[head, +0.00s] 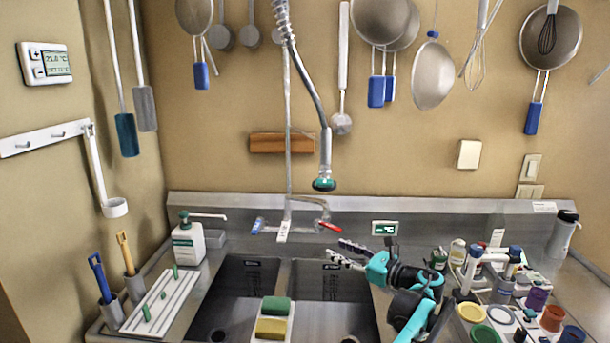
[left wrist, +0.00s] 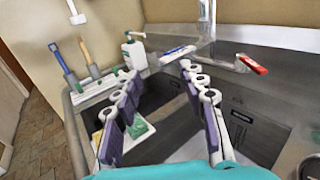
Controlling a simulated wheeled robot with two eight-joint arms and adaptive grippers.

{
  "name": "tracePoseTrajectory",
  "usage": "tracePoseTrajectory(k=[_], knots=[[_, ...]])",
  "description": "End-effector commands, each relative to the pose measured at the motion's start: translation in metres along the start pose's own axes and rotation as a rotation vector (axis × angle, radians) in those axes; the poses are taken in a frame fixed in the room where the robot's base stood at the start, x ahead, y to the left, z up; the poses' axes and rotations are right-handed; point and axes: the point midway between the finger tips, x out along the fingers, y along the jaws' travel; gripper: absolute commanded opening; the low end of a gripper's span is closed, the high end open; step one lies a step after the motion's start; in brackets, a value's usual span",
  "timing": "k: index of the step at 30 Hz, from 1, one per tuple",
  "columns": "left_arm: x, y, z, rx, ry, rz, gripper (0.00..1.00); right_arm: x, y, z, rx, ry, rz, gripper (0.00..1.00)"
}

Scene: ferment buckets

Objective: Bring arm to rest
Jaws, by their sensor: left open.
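My left gripper (head: 341,252) is teal and black, with its fingers over the right side of the double sink (head: 252,264). The fingers point left and are spread apart. In the left wrist view, the two purple-padded fingers of the gripper (left wrist: 158,72) stand wide apart with nothing held between them. The sink's dark basins show below and between them. My right gripper is in neither view.
The faucet (head: 288,212) stands behind the sink, with a hanging spray hose (head: 326,150) above. Bottles, cups and lids crowd the right counter, close to my arm. A soap bottle (head: 188,240) and white rack (head: 160,303) stand left. Yellow and green sponges (head: 271,328) sit on the divider.

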Motion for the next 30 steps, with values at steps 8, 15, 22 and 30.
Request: tracePoseTrajectory(k=[8, 15, 22, 30], knots=[[0.029, 0.025, 0.008, -0.098, 0.092, 0.016, 0.41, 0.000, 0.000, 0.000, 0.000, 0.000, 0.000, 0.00], [0.064, 0.070, 0.016, -0.262, 0.227, 0.053, 0.41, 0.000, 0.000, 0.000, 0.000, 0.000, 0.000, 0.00], [0.097, 0.161, 0.018, -0.573, 0.443, 0.158, 0.41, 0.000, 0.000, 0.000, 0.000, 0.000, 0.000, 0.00], [0.089, 0.295, -0.006, -1.081, 0.703, 0.391, 0.41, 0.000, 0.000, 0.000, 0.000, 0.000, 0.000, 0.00]])
